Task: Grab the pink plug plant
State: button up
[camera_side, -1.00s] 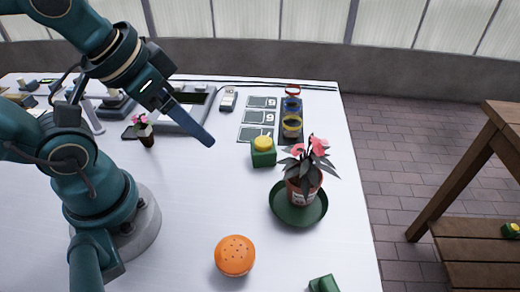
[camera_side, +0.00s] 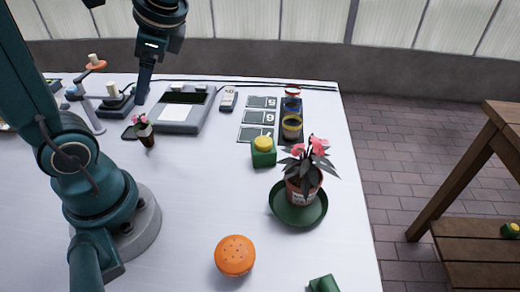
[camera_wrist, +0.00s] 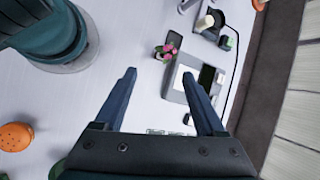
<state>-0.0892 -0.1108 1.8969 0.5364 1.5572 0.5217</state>
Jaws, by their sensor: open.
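The small pink plug plant (camera_side: 145,133) has pink flowers and a small brown pot. It stands upright on the white table, left of a grey device. In the wrist view the plug plant (camera_wrist: 169,48) shows beyond the fingertips, between their lines and nearer the right one. My gripper (camera_side: 142,97) points down above and behind the plant in the side view, apart from it. In the wrist view my gripper (camera_wrist: 159,75) has its two fingers wide apart with nothing between them.
The grey device (camera_side: 187,112) stands right of the plant, and a dark flat item (camera_side: 129,133) lies beside it. A larger pink-flowered potted plant (camera_side: 303,190) stands on a green saucer (camera_side: 284,214). An orange round object (camera_side: 235,255) is in front. The table's middle is clear.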

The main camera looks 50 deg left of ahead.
aim_at(148, 127)
jog(key=a+r+m+g+y, duration=0.2)
jog(key=a+m+g+y, duration=0.2)
jog(key=a+g, duration=0.35)
jog(key=shift+t, duration=0.45)
jog(key=f, duration=1.7)
jog(key=shift+s+a+f, duration=0.15)
jog(key=shift+a+f, duration=0.1)
jog(key=shift+x, duration=2.5)
grip_shut()
